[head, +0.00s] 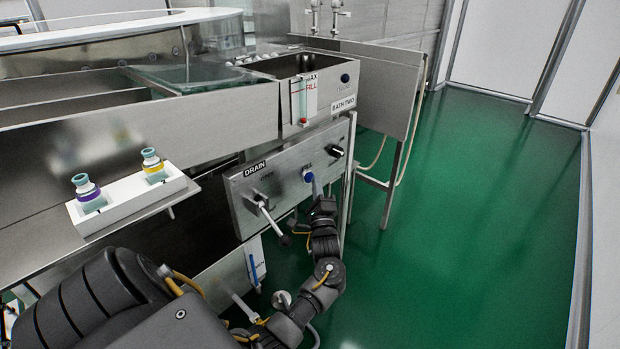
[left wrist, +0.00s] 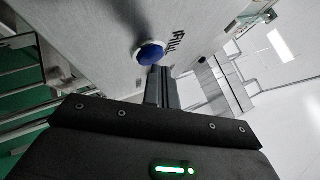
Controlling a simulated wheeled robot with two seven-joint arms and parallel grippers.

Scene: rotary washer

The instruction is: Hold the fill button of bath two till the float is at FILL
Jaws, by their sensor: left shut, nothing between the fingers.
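The blue fill button (head: 308,176) sits on the steel control panel below bath two (head: 340,104). My left gripper (head: 316,188) is shut and empty, with its fingertips just below the button. In the left wrist view the fingertips (left wrist: 157,72) reach up to the lower edge of the blue button (left wrist: 150,53); I cannot tell whether they touch it. The float gauge (head: 304,97) on the bath's front has a FILL mark near its top, and a red float (head: 303,121) shows near its bottom. My right gripper is not in view.
A drain lever (head: 268,216) sticks out of the panel left of the button, close to my left arm. A black knob (head: 337,151) is right of the button. A white holder (head: 130,200) with two bottles stands on the left ledge. Green floor is clear at right.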

